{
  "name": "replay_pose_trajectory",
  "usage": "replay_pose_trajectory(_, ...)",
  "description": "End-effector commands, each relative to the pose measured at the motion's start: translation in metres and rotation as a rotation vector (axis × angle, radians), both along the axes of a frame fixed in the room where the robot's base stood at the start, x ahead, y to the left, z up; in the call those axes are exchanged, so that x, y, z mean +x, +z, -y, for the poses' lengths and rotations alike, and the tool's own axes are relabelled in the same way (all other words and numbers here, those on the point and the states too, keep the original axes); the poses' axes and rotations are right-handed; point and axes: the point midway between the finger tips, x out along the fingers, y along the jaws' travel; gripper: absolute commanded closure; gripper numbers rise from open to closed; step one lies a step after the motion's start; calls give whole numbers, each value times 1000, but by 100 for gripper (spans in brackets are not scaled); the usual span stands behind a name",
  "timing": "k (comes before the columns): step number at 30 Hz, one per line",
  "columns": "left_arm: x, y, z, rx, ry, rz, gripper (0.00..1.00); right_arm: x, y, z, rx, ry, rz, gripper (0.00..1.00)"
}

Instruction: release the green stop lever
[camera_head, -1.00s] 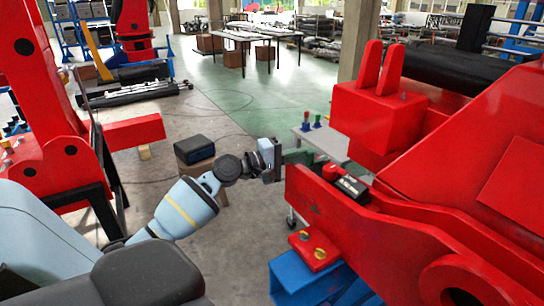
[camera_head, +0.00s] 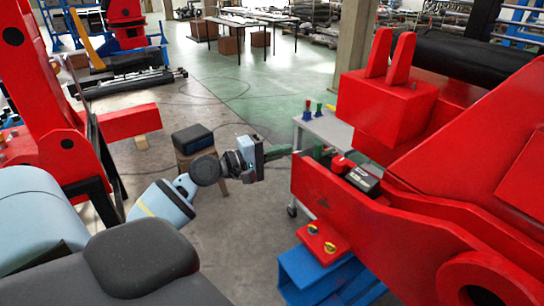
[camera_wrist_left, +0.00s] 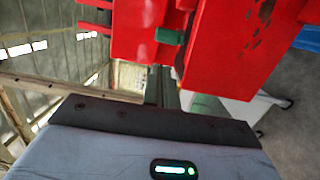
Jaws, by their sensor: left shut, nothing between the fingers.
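The green stop lever (camera_wrist_left: 168,36) is a small green block on the side of the red crane part in the left wrist view, beyond my fingers. In the head view a small dark green piece (camera_head: 322,153) in the gap of the red crane arm may be the same lever; it is partly hidden. My left gripper (camera_head: 289,150) is shut and empty, pointing right, its tips close to the near end of the red crane arm (camera_head: 350,215). In the wrist view its fingers (camera_wrist_left: 158,75) are dark and upright, below the lever and apart from it in the picture. My right gripper is out of view.
A black and red tool (camera_head: 358,178) lies on the crane arm. A blue stand (camera_head: 312,275) is under it. A grey table (camera_head: 330,130) with small coloured items is behind. A stool with a black box (camera_head: 192,138) stands left of my gripper. Open floor lies between.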

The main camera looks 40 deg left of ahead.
Motion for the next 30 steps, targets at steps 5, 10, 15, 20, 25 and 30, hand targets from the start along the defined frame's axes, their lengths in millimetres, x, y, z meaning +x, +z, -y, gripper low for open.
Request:
replay_pose_trajectory(5,-21,-1,2,1,-1,-2,100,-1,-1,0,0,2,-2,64)
replay_pose_trajectory(10,-31,0,2,1,0,-1,100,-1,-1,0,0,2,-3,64)
replay_pose_trajectory(15,-33,0,2,1,0,0,100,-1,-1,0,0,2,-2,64)
replay_pose_trajectory(20,-33,0,2,1,0,0,100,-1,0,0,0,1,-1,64)
replay_pose_trajectory(25,-32,0,2,1,0,0,100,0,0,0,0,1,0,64)
replay_pose_trajectory(30,-32,0,2,1,0,0,100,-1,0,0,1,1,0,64)
